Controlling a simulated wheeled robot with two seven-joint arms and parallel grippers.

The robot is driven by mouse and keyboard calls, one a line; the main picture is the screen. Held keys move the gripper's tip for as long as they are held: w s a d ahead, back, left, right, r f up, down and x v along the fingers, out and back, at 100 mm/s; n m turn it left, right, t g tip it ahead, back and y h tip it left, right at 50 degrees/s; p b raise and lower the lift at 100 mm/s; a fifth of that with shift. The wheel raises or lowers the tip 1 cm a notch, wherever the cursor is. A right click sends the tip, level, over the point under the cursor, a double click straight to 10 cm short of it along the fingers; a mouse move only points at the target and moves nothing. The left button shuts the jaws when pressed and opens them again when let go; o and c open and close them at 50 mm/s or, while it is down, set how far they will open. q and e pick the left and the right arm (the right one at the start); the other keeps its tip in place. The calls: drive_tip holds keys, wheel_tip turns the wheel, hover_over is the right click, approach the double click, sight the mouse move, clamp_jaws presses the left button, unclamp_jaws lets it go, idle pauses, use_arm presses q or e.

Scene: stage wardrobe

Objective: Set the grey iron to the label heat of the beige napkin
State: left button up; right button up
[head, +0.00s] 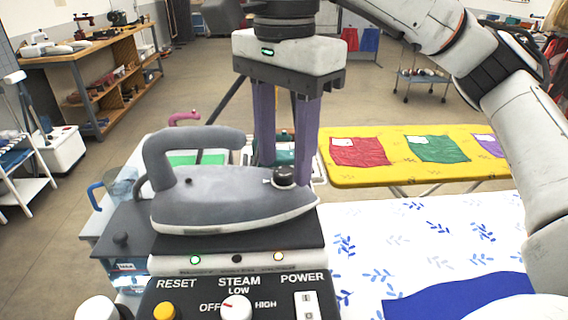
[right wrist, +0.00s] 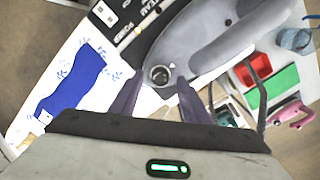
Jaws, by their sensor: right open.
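The grey iron (head: 232,195) rests on the dark top of a steam station, its nose to the right. A dark round knob (head: 284,176) sits near its nose; it also shows in the right wrist view (right wrist: 160,75). I cannot read its setting. My right gripper (head: 285,160) is open, pointing down, with its purple fingers just behind the knob in the head view. In the right wrist view the fingers stand on either side of the knob, apparently without gripping it. My left gripper is not in view.
The station's front panel (head: 240,270) carries RESET, STEAM and POWER controls. A white leaf-print board (head: 420,230) with a blue cloth (head: 450,298) lies to the right. Behind it, a yellow board (head: 390,168) bears red, green and purple cloths with white labels.

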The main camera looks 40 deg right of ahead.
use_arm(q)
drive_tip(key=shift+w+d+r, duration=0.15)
use_arm(e)
drive_tip(key=shift+f, duration=0.35)
drive_tip(key=c, duration=1.1)
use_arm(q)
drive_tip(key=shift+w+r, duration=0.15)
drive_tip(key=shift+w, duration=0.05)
use_arm(e)
drive_tip(key=shift+o, duration=0.2)
